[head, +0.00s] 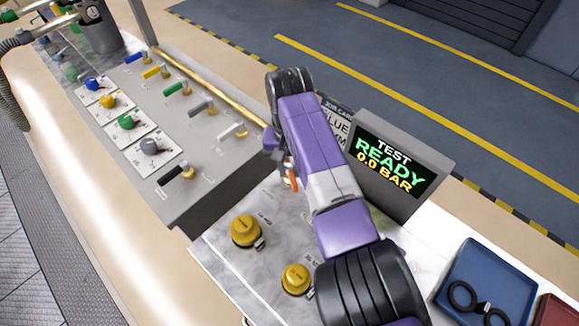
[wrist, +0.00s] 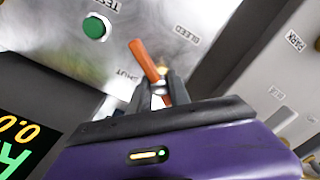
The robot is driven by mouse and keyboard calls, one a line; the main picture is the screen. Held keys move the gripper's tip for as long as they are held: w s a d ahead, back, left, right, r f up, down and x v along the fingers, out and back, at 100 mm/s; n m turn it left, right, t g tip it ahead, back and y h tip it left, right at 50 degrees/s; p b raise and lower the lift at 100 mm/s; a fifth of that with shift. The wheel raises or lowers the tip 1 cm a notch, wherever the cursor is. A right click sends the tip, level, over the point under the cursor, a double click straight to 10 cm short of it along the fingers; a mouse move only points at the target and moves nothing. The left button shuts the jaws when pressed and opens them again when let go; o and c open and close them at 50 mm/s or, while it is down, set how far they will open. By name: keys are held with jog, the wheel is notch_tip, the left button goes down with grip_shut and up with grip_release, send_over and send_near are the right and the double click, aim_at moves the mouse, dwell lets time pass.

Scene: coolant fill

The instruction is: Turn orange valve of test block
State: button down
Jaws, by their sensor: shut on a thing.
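The orange valve handle (wrist: 144,60) of the test block stands out from the grey metal face (wrist: 165,22) in the wrist view. It lies between the labels BLEED and SHUT, with a small brass part behind it. My gripper (wrist: 160,82) is shut on the orange handle, one finger on each side. In the head view a bit of the orange handle (head: 291,180) shows beside my purple arm, and my gripper (head: 283,168) is partly hidden there. The test display (head: 392,168) reads TEST READY 0.0 BAR.
Yellow caps (head: 246,230) stand on the block's top near my arm. A green button (wrist: 95,27) is on the block. A panel of coloured levers (head: 180,130) lies to the left. A blue tray (head: 520,285) with a black-handled tool is at lower right, beside a red tray (head: 558,310).

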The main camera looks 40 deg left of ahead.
aim_at(289, 165)
jog(key=n, duration=0.6)
jog(key=shift+n, duration=0.3)
dwell(0.4)
jog(key=c, duration=1.2)
grip_release()
jog(key=shift+r+b, duration=0.8)
jog(key=shift+r, duration=3.15)
